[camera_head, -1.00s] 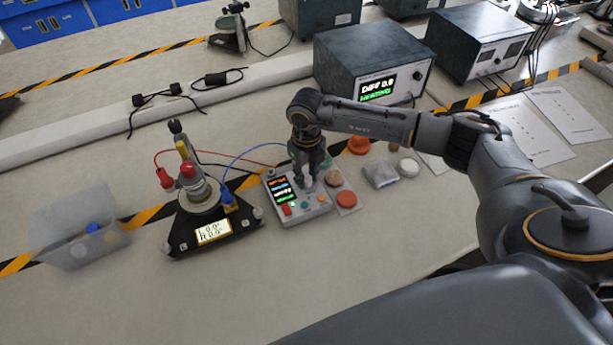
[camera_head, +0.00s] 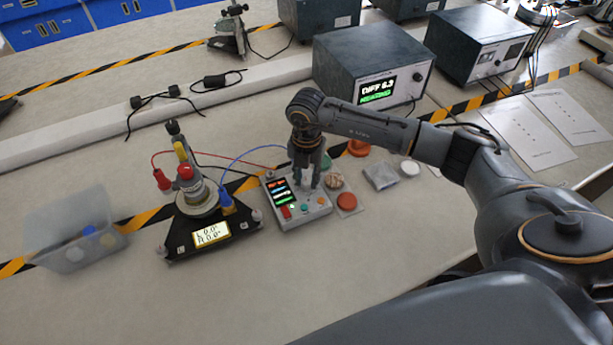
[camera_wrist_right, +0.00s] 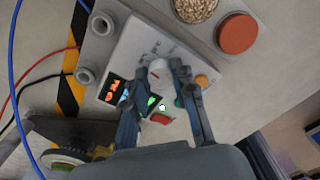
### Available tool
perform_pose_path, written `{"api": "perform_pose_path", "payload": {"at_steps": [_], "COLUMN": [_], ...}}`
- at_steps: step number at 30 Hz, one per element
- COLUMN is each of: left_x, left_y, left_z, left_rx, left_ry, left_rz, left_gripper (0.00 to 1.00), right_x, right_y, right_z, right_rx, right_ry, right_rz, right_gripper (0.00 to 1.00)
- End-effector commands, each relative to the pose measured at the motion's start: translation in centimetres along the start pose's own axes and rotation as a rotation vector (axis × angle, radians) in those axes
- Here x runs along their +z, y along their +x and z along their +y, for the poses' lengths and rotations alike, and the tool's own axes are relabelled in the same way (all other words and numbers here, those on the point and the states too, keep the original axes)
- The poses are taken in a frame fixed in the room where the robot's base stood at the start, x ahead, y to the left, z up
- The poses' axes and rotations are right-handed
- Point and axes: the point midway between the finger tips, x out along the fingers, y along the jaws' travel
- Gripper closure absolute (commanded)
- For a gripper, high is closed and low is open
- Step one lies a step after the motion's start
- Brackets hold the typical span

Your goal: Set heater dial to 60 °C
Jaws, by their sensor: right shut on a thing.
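The heater control box (camera_head: 303,219) is a light grey unit with a dark display of coloured lines and several coloured buttons. It lies on the bench in front of me. My right gripper (camera_head: 307,184) reaches down onto its upper part, with its fingers shut on a pale dial. In the right wrist view the dial (camera_wrist_right: 157,68) shows at the tips of my right gripper (camera_wrist_right: 167,70), with a small red mark. The fingers partly cover the dial and the display (camera_wrist_right: 115,91). The temperature digits are too small to read. My left gripper is not in view.
A black triangular stand (camera_head: 180,241) with a lit screen and cables is left of the box. A clear bin (camera_head: 75,250) is further left. Orange and brown discs (camera_head: 347,201) lie close on the right. A dark instrument (camera_head: 340,70) stands behind. The front bench is clear.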

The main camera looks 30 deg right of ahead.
Motion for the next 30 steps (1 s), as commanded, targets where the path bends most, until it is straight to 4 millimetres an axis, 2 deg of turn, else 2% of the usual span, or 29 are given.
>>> {"api": "perform_pose_path", "payload": {"at_steps": [15, 21, 30], "left_x": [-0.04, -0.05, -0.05], "left_y": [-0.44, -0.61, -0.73], "left_z": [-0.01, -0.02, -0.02], "left_rx": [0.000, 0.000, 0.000], "left_ry": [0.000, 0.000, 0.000], "left_rz": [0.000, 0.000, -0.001], "left_gripper": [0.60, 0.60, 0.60], "right_x": [0.04, 0.04, 0.09], "right_y": [-0.12, -0.12, -0.11], "right_z": [-0.01, -0.01, -0.03], "right_rx": [0.002, 0.002, 0.003], "right_ry": [0.454, 0.572, 0.657], "right_rz": [-0.002, -0.001, -0.002], "right_gripper": [1.00, 1.00, 1.00]}}
